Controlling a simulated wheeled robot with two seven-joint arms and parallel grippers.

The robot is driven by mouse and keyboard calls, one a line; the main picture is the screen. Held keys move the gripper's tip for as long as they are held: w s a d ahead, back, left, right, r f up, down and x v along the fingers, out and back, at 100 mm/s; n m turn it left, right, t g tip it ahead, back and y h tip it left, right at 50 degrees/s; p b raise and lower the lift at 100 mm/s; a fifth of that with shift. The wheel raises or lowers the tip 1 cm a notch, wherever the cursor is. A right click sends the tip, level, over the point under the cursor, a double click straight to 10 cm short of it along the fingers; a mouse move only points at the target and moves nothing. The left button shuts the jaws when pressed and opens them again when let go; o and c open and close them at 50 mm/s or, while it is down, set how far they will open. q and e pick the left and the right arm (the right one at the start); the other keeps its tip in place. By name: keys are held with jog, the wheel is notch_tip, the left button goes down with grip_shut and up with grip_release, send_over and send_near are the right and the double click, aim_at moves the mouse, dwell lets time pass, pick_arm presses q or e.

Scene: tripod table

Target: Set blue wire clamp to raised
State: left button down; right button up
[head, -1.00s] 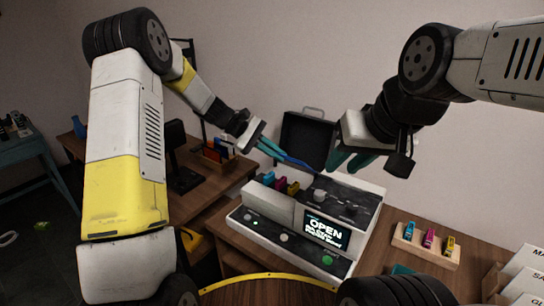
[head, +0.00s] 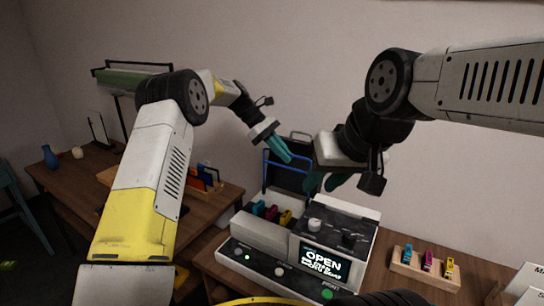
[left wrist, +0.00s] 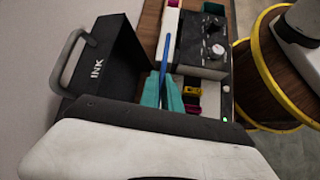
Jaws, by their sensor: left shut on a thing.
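The blue wire clamp (head: 264,172) stands up behind the white and black machine (head: 290,275), in front of a dark ink case (head: 285,180). My left gripper (head: 284,156) is shut on the clamp near its top. In the left wrist view the clamp (left wrist: 166,55) is a thin blue bar running away from between the teal fingers (left wrist: 163,92). The fingers hide part of it. My right gripper (head: 322,185) hangs right of the clamp above the machine, with its fingers apart and nothing seen between them.
The machine's screen (head: 320,262) reads OPEN. Cyan, magenta and yellow cartridges (head: 270,212) sit in the machine. A wooden rack (head: 424,267) with small coloured cartridges stands at the right. In the left wrist view the case (left wrist: 105,65) is marked INK. A blue vase (head: 49,157) is far left.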

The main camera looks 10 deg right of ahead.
pick_arm(q)
jog(key=shift+w+d, duration=0.35)
jog(key=shift+w, duration=0.05)
jog(key=c, duration=1.6)
grip_release()
jog(key=shift+w+d, duration=0.1)
jog(key=v, duration=0.7)
jog(key=shift+w+a+r, duration=0.15)
jog(key=shift+a, duration=0.15)
